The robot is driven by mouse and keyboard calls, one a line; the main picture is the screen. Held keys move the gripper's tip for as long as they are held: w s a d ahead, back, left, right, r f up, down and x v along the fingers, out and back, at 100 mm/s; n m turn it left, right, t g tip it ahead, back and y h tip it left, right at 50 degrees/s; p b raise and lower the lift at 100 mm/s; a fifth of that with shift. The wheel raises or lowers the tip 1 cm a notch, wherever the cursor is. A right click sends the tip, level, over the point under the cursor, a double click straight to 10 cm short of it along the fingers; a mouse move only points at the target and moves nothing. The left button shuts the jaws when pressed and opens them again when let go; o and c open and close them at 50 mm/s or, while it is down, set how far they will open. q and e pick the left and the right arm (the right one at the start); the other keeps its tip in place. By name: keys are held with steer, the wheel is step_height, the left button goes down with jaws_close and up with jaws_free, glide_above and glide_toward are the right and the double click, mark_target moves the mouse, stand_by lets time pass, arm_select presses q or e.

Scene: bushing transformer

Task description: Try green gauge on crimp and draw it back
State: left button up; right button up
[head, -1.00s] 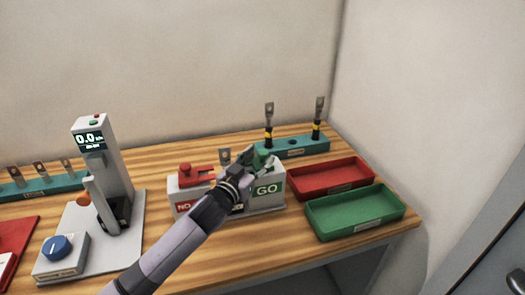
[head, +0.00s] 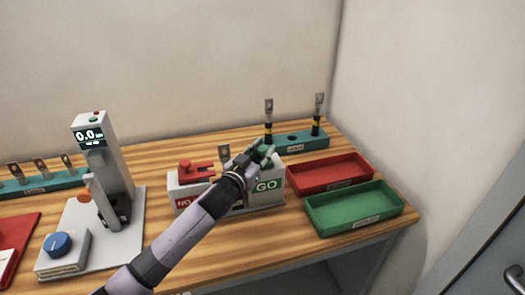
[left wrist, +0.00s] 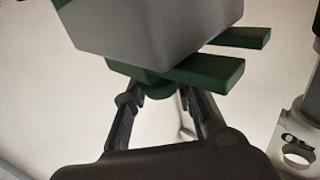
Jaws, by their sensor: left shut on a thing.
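The green gauge (head: 265,152) is in my left gripper (head: 256,158), above the GO end of the grey gauge stand (head: 215,200). In the left wrist view the green gauge (left wrist: 205,74) shows two flat prongs, and my left gripper (left wrist: 160,95) is closed around its round grip. A grey block covers part of it there. A metal lug (head: 224,152), likely the crimp's top, stands upright at the middle of the stand, left of the gripper. Its lower part is hidden by the stand and my arm. The right gripper is not in view.
A red gauge (head: 186,170) sits on the NO end. Red (head: 330,178) and green (head: 355,212) trays lie to the right. A teal rack (head: 305,141) with two lugs stands behind. A press tester (head: 103,165) stands at left.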

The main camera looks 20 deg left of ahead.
arm_select(q)
jaws_close()
steer(key=shift+s+a+p, duration=0.4)
steer(key=shift+s+a, duration=0.2)
steer(key=shift+a, duration=0.3)
steer(key=o, duration=0.7)
jaws_free()
steer(key=s, duration=0.4)
steer(key=s+a, duration=0.1)
steer(key=s, duration=0.3)
steer(key=s+a, duration=0.1)
steer(key=s, duration=0.2)
steer(key=shift+s+a, duration=0.1)
steer(key=shift+s, duration=0.3)
